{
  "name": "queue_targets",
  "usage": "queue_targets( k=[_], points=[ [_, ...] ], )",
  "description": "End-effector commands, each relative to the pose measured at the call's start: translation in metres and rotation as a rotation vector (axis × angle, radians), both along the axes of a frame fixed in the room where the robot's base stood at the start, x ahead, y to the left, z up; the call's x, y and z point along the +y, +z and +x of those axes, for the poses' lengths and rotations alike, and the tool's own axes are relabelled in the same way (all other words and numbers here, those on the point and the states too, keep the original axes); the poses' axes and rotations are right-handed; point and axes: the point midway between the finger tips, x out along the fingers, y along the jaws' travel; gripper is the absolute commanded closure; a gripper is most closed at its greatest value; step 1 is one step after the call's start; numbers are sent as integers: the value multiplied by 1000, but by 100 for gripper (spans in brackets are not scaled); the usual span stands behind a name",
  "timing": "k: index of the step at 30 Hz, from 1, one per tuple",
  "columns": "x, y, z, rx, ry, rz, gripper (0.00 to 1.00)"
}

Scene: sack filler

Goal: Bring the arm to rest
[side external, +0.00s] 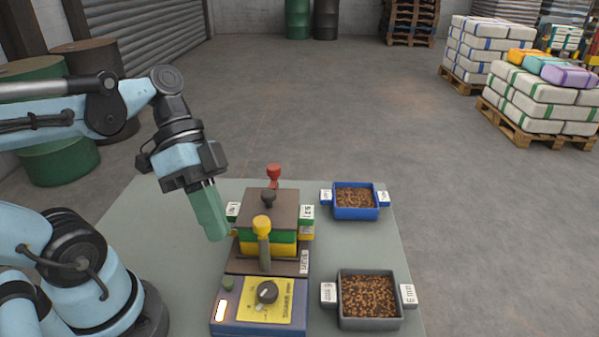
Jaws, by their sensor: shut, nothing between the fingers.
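My gripper (208,212) hangs from the light blue arm at the left, its green fingers pointing down and slightly right. The fingers are together with nothing between them. They are in front of the left side of the sieve machine (262,258), and I cannot tell whether they touch it.
A blue tray (356,214) of brown pellets stands behind right on the table (392,250). A grey tray (369,324) of pellets stands at front right. Drums (62,160) stand behind my arm. Pallets of sacks (545,97) are far right. Open floor lies beyond the table.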

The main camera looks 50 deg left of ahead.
Motion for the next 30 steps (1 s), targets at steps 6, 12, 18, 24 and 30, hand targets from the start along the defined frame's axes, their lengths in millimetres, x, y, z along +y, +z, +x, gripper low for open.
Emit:
queue_targets(
  k=[6,12,18,24,30],
  points=[
    [0,0,0,0,0,0,100],
    [0,-6,0,0,0,0,100],
    [0,-24,0,0,0,0,100],
    [0,-42,0,0,0,0,100],
    [0,-56,1,0,0,0,100]
  ],
)
